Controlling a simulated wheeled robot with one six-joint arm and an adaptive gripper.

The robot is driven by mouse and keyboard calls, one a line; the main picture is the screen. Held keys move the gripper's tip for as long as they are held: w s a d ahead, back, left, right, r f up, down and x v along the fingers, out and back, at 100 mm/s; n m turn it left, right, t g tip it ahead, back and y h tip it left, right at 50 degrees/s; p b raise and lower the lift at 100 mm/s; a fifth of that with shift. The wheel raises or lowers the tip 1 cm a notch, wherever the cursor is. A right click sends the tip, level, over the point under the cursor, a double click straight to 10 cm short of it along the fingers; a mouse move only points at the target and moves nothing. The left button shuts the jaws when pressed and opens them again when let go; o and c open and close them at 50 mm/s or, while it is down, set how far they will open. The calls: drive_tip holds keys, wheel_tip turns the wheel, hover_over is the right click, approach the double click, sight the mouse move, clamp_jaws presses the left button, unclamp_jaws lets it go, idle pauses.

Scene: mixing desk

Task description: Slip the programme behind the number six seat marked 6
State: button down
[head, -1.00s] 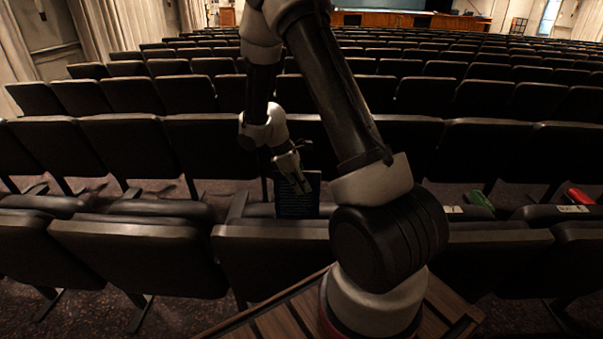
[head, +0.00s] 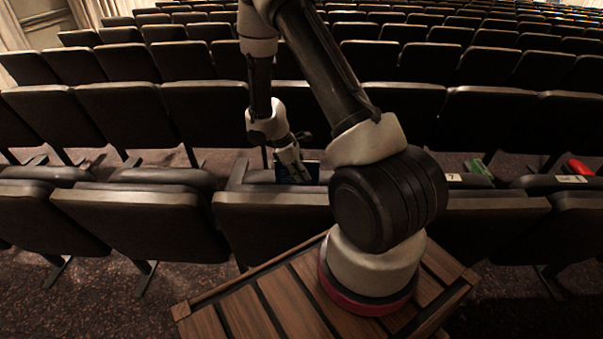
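The programme (head: 313,170) is a dark blue booklet, upright, with its upper part showing just beyond a dark seat back (head: 268,222) in the nearest row. Its lower part is hidden by that seat back. My gripper (head: 296,173) points down and appears shut on the programme's upper part; the fingertips are small and dark here. No number 6 is readable on this seat. White number tags show on seats to the right, one just right of my arm (head: 454,178) and one farther right (head: 571,179); the nearer looks like a 7.
A green object (head: 479,168) and a red object (head: 578,168) lie by the seats at the right. Rows of dark seats fill the space beyond. My arm hides part of the nearest row. Patterned carpet (head: 130,300) shows in front at the left.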

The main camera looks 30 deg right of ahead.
drive_tip(key=shift+f, duration=0.15)
drive_tip(key=shift+f, duration=1.05)
drive_tip(key=c, duration=1.6)
unclamp_jaws()
drive_tip(key=shift+o, duration=0.2)
wheel_tip(320, 180, up, 18)
